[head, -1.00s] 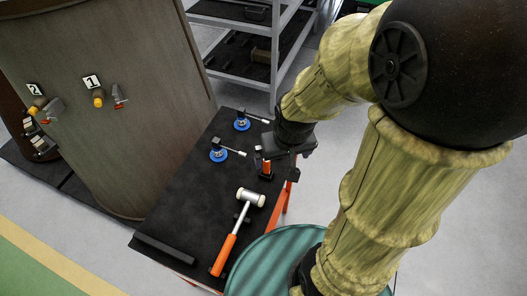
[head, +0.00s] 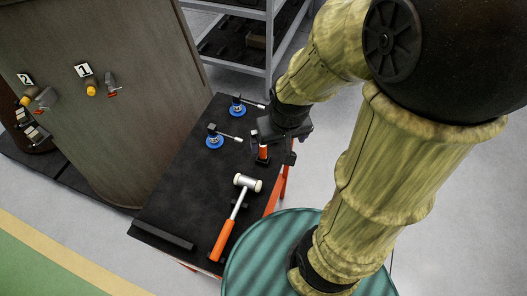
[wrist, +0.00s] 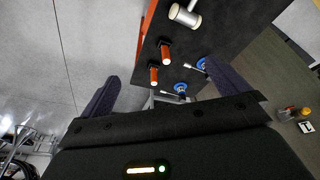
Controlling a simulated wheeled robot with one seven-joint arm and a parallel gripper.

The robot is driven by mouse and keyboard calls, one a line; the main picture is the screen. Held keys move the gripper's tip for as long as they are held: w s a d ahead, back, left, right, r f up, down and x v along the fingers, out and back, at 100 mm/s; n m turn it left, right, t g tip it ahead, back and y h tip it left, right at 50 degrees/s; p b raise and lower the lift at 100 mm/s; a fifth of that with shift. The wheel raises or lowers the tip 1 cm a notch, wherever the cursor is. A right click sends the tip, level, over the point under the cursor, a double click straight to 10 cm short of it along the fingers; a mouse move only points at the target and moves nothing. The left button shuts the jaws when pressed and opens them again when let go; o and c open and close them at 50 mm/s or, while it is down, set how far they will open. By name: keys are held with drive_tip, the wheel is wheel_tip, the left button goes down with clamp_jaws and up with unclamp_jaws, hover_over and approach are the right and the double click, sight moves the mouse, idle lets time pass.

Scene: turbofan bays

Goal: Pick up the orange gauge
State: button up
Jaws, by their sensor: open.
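Two upright orange cylinders with black ends stand near the edge of the black cart top in the wrist view: one orange gauge (wrist: 154,75) is nearer my gripper, the other orange cylinder (wrist: 166,52) is closer to the mallet. I cannot tell them apart by shape. In the head view one orange cylinder (head: 263,152) shows beside my gripper (head: 285,130); the other is hidden behind the gripper. My gripper (wrist: 161,72) is open and empty, with the nearer cylinder appearing between its fingers, apart from them.
On the cart top (head: 180,190) lie an orange-handled mallet (head: 224,236), two blue-based tools (head: 215,141) and a dark bar (head: 162,235). A ribbed teal drum top (head: 250,255) stands in front. A shelf rack (head: 245,45) is behind, a curved brown panel (head: 110,110) at left.

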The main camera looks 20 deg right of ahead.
sight(263, 154)
drive_tip(key=shift+c, duration=0.2)
drive_tip(key=shift+w, duration=0.1)
drive_tip(key=c, duration=0.4)
drive_tip(key=shift+w+f, duration=0.15)
drive_tip(key=shift+w, duration=0.1)
drive_tip(key=c, duration=0.3)
drive_tip(key=w+f+m+g, duration=0.1)
drive_tip(key=w+f, duration=0.2)
drive_tip(key=w, duration=0.1)
drive_tip(key=w+f+m+b, duration=0.1)
drive_tip(key=w+f, duration=0.2)
drive_tip(key=w, duration=0.2)
drive_tip(key=w+f+m+g+b, duration=0.1)
drive_tip(key=w+f+m, duration=0.1)
drive_tip(key=w+f, duration=0.1)
drive_tip(key=shift+w+a+g, duration=0.15)
drive_tip(key=shift+w+g, duration=0.15)
drive_tip(key=shift+w, duration=0.4)
drive_tip(key=c, duration=0.4)
drive_tip(key=shift+r, duration=0.1)
drive_tip(key=shift+s, duration=0.1)
wheel_tip(263, 154, down, 12)
drive_tip(key=shift+f+p, duration=0.1)
drive_tip(key=shift+p, duration=0.75)
